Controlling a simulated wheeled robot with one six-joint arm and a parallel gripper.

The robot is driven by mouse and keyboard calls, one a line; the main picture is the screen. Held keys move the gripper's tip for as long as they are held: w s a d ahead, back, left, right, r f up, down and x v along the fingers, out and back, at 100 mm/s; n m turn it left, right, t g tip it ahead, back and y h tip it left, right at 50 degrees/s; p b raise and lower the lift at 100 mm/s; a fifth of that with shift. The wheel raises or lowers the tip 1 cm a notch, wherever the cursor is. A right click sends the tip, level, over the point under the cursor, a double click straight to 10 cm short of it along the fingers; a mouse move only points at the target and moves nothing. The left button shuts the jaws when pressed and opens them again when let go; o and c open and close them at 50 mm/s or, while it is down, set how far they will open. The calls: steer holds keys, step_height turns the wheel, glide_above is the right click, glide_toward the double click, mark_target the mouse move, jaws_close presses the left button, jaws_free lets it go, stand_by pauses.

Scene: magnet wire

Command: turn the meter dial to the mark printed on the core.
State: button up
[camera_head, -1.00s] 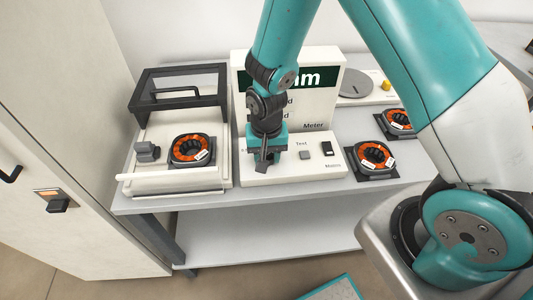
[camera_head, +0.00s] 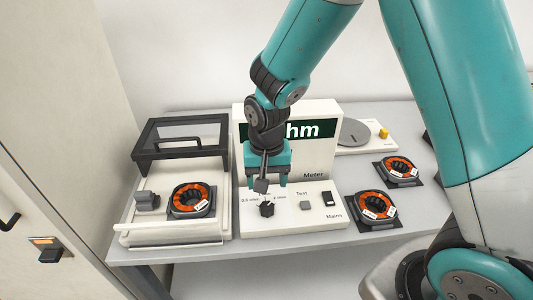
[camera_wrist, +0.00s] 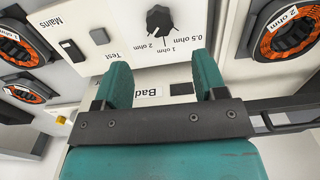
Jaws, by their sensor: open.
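The black meter dial (camera_head: 267,209) is on the sloped front of the white meter (camera_head: 313,172). It also shows upside down in the wrist view (camera_wrist: 160,18), beside marks for 0.5, 1 and 2 ohm. I cannot tell surely which mark it points at. The orange-wound core (camera_head: 190,200) sits in the fixture left of the meter. In the wrist view its label (camera_wrist: 287,17) reads 2 ohm. My gripper (camera_head: 266,184) is open and empty, above and behind the dial, apart from it. Its two teal fingers (camera_wrist: 160,76) show in the wrist view.
A black-framed clear cover (camera_head: 182,138) stands raised behind the core. A test button (camera_head: 306,205) and mains switch (camera_head: 328,198) lie right of the dial. Two more cores (camera_head: 375,205) (camera_head: 400,169) sit on the bench (camera_head: 360,238). A grey disc (camera_head: 354,132) is at back right.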

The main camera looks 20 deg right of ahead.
step_height(320, 180, up, 8)
steer(key=shift+f, duration=0.15)
stand_by(0.4)
steer(key=s+a+r+n+y, duration=0.2)
steer(key=s+r+n, duration=0.3)
steer(key=s, duration=0.4)
steer(key=s+a+r+n+y+p, duration=0.1)
steer(key=s+a+r+n+y, duration=0.1)
steer(key=s+r+n, duration=0.4)
steer(key=s+r, duration=0.1)
steer(key=s, duration=0.2)
steer(key=shift+s+a, duration=0.25)
steer(key=shift+s, duration=0.05)
stand_by(0.6)
